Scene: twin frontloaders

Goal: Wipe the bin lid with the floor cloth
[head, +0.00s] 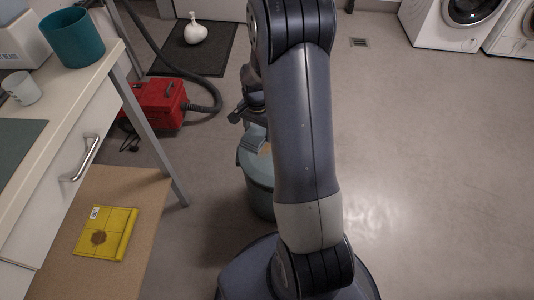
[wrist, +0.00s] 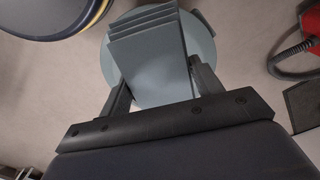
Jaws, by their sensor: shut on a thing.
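My gripper (head: 247,118) is shut on a folded grey-blue floor cloth (head: 252,139). In the wrist view the cloth (wrist: 150,70) sits between the two fingers of my gripper (wrist: 160,80), its layered folds toward the top. The bin (head: 260,185) stands on the floor, partly hidden behind my arm. Its round grey-blue bin lid (head: 246,162) is below the cloth, and the lid's rim (wrist: 203,45) shows behind the cloth in the wrist view. I cannot tell whether the cloth touches the lid. A small tan patch shows on the lid beside the cloth.
A red vacuum cleaner (head: 158,103) with a black hose lies left of the bin. A white counter (head: 60,110) carries a teal pot (head: 72,40) and a white mug (head: 21,88). The floor to the right is clear.

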